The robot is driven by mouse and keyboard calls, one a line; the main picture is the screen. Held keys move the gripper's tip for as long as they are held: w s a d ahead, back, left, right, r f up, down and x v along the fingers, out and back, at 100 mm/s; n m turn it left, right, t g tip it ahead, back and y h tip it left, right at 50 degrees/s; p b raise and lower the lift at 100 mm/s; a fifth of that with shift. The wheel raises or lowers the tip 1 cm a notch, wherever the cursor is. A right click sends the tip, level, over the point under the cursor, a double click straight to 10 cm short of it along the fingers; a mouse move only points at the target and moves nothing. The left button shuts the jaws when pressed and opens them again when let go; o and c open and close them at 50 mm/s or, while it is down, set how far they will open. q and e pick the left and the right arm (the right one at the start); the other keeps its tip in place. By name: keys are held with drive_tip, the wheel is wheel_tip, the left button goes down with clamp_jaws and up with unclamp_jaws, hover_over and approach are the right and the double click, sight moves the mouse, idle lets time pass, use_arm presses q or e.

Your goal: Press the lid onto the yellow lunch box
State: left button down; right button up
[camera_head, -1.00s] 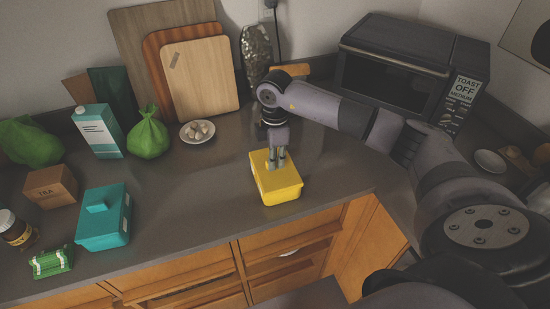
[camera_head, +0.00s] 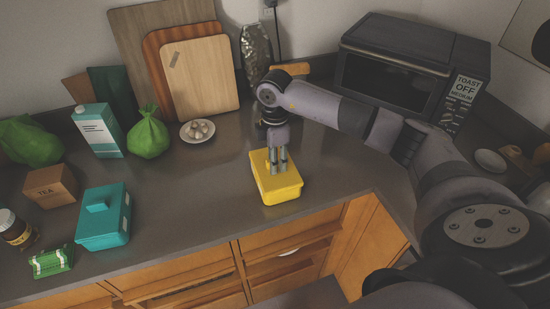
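The yellow lunch box (camera_head: 279,189) stands on the grey counter near its front edge, at the middle of the view. A yellow top surface shows on it; whether the lid is seated all round is too small to tell. My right gripper (camera_head: 278,172) points down over the box, its fingertips at the top of it. The fingers look close to each other, and whether they hold a part of the lid is unclear. My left gripper is out of view.
A teal box (camera_head: 104,230) with a raised handle, a tea box (camera_head: 52,187) and a green packet (camera_head: 52,262) stand at the left. A plate of pale items (camera_head: 197,132) and a green bag (camera_head: 148,135) are behind. A toaster oven (camera_head: 410,75) stands back right.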

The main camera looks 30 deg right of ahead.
wheel_tip(320, 180, up, 12)
idle(0.4)
idle(0.4)
